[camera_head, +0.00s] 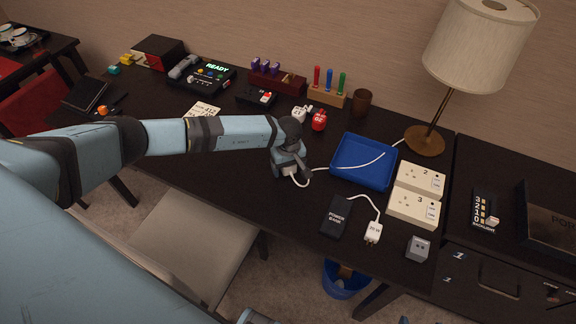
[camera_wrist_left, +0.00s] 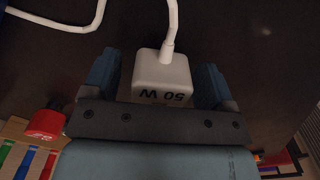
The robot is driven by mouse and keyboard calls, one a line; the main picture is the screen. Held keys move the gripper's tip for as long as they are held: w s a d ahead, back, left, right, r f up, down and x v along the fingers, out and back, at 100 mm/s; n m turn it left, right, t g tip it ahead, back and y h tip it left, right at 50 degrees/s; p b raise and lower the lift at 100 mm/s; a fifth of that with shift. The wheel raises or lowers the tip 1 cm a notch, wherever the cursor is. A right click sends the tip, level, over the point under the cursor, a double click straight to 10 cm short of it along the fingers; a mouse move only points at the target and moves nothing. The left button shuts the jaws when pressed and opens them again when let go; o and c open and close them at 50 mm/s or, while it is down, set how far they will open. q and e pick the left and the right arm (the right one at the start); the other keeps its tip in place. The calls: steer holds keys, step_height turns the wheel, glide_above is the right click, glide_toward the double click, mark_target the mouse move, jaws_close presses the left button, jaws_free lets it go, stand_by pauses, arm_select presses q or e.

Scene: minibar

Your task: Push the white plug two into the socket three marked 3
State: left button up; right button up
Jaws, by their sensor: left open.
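A white plug block (camera_wrist_left: 160,75) with "50 W" on it and a white cable sits between the fingers of my left gripper (camera_head: 290,172) in the left wrist view. The fingers stand open on both sides of it, with small gaps. In the head view the gripper hides most of this plug. A second white plug (camera_head: 373,232) lies on the desk to the right, cabled to the black power bank (camera_head: 337,216). Socket three (camera_head: 414,208), a cream box marked 3, is at the desk's right side, in front of socket two (camera_head: 420,179), marked 2. My right gripper is not in view.
A blue tray (camera_head: 341,175) with a white cable across it lies between my gripper and the sockets. A grey block (camera_head: 418,248) is near the front edge. A lamp (camera_head: 425,142) stands behind the sockets. Bare desk lies left of the power bank.

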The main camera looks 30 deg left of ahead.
arm_select(q)
steer(key=c, duration=1)
